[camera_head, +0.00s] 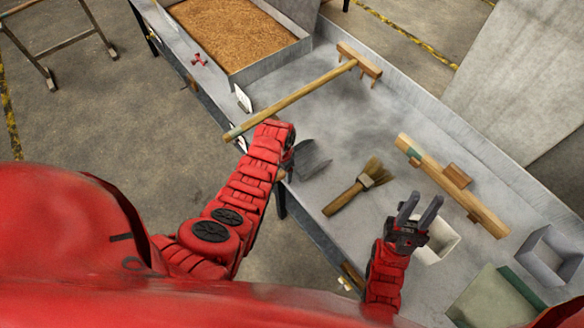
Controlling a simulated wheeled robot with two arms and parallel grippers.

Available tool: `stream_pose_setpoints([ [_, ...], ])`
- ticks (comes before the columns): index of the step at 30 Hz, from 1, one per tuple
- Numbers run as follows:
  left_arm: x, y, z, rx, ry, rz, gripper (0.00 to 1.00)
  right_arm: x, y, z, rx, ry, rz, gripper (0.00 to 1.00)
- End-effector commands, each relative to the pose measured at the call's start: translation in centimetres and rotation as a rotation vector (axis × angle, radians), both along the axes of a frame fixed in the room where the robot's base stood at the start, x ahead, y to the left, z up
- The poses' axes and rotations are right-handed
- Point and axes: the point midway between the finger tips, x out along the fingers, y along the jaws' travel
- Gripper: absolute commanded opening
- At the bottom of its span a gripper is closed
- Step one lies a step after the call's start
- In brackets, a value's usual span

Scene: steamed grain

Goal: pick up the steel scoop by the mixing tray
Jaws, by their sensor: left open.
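The steel scoop (313,160) lies on the grey bench, its dark grey pan showing just right of my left gripper. Its handle is hidden or too unclear to make out. My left gripper (290,161) is open at the scoop's left side; its fingers are mostly hidden behind my red arm, and I cannot tell whether they touch the scoop. The mixing tray (277,62), filled with brown grain, stands at the far end of the bench. My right gripper (425,199) is open and empty, with its fingers apart above a white container (447,246).
A wooden rake (300,94) lies across the bench beyond my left gripper. A brush (358,187) lies between my grippers. A wooden tool (455,185) and a grey box (550,255) are at right. A small red item (199,60) lies beside the tray.

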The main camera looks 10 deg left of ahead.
Motion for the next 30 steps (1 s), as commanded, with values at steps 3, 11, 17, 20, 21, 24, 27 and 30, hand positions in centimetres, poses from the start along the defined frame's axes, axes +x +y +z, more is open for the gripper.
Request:
stream_pose_setpoints([
  [3,0.02,0.01,0.01,-0.001,-0.001,0.0,0.64,0.0,0.0,0.0,0.0,0.0,0.0,0.34],
  [11,0.05,0.01,0.04,0.0,-0.001,0.0,0.17,0.0,0.0,-0.01,0.0,0.0,0.0,0.34],
  [17,0.06,0.01,0.05,0.0,-0.001,0.0,0.0,0.0,0.0,0.0,0.0,0.0,0.0,0.34],
  [20,0.06,0.01,0.06,0.0,-0.001,0.0,0.0,0.0,0.0,-0.01,0.0,0.0,0.0,0.34],
  [21,0.07,0.01,0.07,0.0,-0.001,0.0,0.0,0.0,0.0,-0.01,0.0,0.0,0.0,0.34],
  [24,0.07,0.01,0.07,0.0,-0.002,0.0,0.0,0.0,0.0,0.0,0.0,0.0,0.0,0.34],
  [27,0.08,0.0,0.07,0.0,-0.002,0.0,0.0,0.0,0.0,-0.01,0.0,0.0,0.0,0.34],
  [30,0.08,0.01,0.07,0.0,-0.002,0.0,0.0,-0.01,0.0,0.0,0.0,0.0,0.0,0.34],
])
